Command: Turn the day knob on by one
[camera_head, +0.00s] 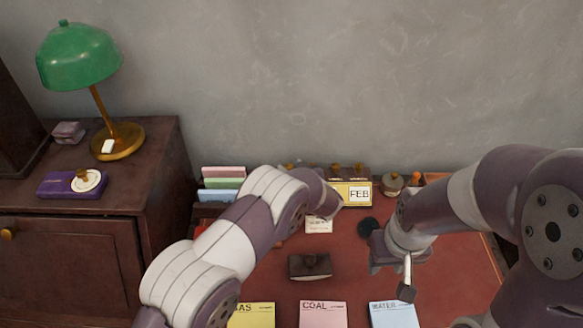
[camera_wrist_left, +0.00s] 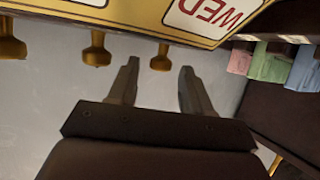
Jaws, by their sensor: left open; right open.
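The desk calendar (camera_head: 340,184) stands at the back of the desk, with a FEB card showing; my left arm covers its left part. In the left wrist view the calendar (camera_wrist_left: 135,12) appears upside down, with a WED card (camera_wrist_left: 207,14). Brass knobs line its edge; the one nearest WED (camera_wrist_left: 160,58) sits just beyond and between my fingertips, apparently untouched. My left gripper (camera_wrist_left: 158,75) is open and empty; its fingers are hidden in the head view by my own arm. My right gripper (camera_head: 405,280) is open over the right of the desk, away from the calendar.
Colored cards (camera_head: 222,178) stand left of the calendar. A green lamp (camera_head: 78,55) stands on the left cabinet. A round stamp (camera_head: 391,184) sits right of the calendar.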

